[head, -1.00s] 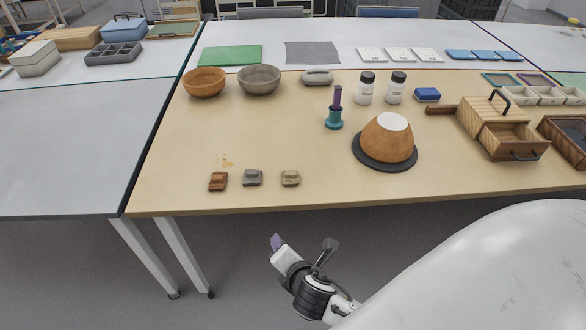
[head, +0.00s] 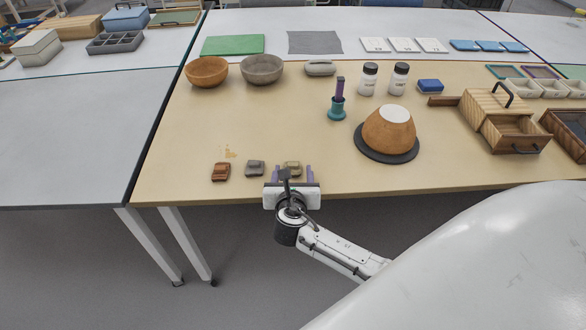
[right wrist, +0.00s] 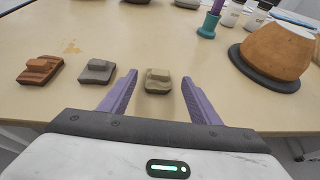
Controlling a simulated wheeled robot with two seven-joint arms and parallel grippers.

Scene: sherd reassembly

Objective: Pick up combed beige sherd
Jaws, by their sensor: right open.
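The combed beige sherd (head: 292,168) lies at the table's front edge, the rightmost of three small pieces in a row. In the right wrist view the beige sherd (right wrist: 158,81) sits ahead of and between the purple fingers. My right gripper (head: 292,172) is open and empty, its fingers on either side of the beige sherd in the head view. The right wrist view shows the fingers (right wrist: 158,88) spread wide, apart from the sherd. My left gripper is not in view.
A grey sherd (head: 255,168) and a reddish-brown sherd (head: 221,172) lie to the left. A brown pot (head: 389,130) stands on a dark round base (head: 372,152) to the right. A teal and purple tool (head: 338,105) stands behind. Table around the beige sherd's right is clear.

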